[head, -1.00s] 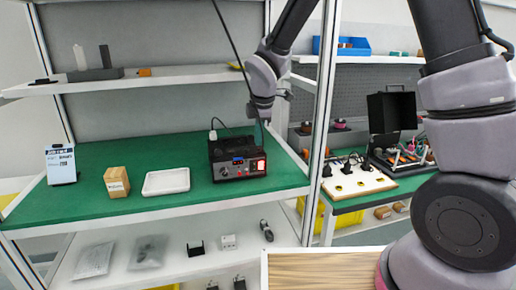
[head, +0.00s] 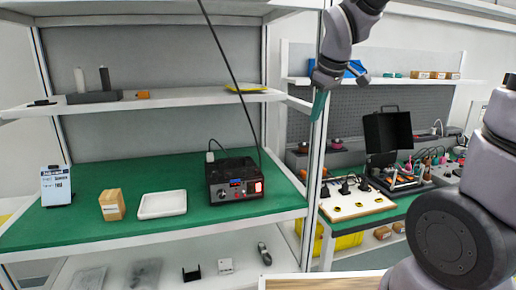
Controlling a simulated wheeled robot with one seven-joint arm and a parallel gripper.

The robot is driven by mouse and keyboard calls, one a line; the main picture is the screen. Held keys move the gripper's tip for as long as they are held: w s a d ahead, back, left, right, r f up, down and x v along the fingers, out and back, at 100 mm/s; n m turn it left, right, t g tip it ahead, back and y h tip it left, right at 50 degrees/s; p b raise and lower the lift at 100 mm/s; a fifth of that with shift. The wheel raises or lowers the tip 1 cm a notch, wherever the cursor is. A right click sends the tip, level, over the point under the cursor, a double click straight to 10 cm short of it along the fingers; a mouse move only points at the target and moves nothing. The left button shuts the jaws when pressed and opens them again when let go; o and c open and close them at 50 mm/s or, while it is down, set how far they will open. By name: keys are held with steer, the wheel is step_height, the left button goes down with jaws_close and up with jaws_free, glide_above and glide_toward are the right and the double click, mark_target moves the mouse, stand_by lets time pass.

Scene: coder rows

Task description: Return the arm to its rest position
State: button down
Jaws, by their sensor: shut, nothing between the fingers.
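My arm is raised in the upper right of the head view, its end in front of the white shelf post. My gripper (head: 318,106) hangs at the arm's end with its teal tip pointing down. It is shut and holds nothing. It is apart from the green bench and the things on it. My larger arm links fill the lower right edge of the view.
The green bench (head: 170,232) holds a black device with a red switch (head: 236,181), a white tray (head: 162,204), a wooden block (head: 112,205) and a sign (head: 56,186). A white socket board (head: 355,201) and an open black case (head: 388,133) stand right.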

steer(key=s+d+r+m+t, duration=0.1)
steer(key=s+d+r+m, duration=0.2)
steer(key=s+m, duration=0.3)
steer(key=s+d+r+m+t, duration=0.1)
steer(key=s+d+r+m, duration=0.2)
steer(key=s+d+m, duration=0.3)
steer(key=shift+s+r+m+y, duration=0.35)
steer(key=shift+s+m, duration=0.15)
steer(key=shift+s, duration=0.65)
steer(key=shift+w+d, duration=0.1)
